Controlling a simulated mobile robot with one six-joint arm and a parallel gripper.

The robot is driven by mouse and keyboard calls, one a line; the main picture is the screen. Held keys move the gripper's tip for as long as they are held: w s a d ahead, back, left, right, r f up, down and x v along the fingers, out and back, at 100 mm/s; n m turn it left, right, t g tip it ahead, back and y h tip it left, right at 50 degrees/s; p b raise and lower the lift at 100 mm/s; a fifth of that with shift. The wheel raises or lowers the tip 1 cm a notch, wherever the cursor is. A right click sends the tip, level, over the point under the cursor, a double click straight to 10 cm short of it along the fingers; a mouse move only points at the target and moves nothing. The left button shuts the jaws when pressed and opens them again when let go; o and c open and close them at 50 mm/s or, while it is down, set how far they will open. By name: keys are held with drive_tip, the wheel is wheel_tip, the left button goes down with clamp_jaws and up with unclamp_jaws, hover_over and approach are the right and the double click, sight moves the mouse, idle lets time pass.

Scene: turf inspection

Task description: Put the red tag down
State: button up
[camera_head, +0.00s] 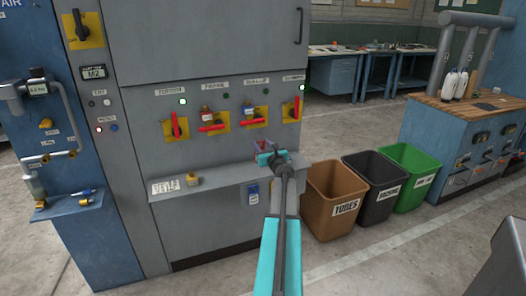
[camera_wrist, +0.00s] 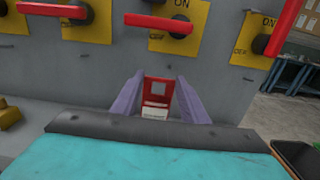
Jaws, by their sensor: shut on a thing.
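My gripper (camera_wrist: 155,100) shows in the wrist view with its two purple fingers on either side of a red tag (camera_wrist: 157,86). The tag is held upright between them and has a window near the top and a pale label low down. In the head view my gripper (camera_head: 264,148) is in front of the grey cabinet, above the right part of its ledge (camera_head: 225,185). The tag is too small there to make out clearly.
Red valve handles (camera_head: 211,127) on yellow plates line the cabinet above the ledge. A yellow-brown object (camera_head: 192,179) and a white label card (camera_head: 165,186) are at the ledge's left. A blue tag (camera_head: 253,193) hangs below. Brown (camera_head: 333,200), black and green bins stand right.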

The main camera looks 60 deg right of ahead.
drive_tip(key=shift+w+d+f, duration=0.1)
drive_tip(key=shift+d+f, duration=0.1)
drive_tip(key=shift+f, duration=0.7)
drive_tip(key=shift+w+d+f, duration=0.1)
drive_tip(key=shift+d+f, duration=0.1)
drive_tip(key=shift+f, duration=0.7)
drive_tip(key=shift+f+b, duration=0.2)
drive_tip(key=shift+b, duration=0.1)
drive_tip(key=o, duration=1.1)
drive_tip(key=shift+c, duration=0.2)
drive_tip(key=shift+r, duration=0.15)
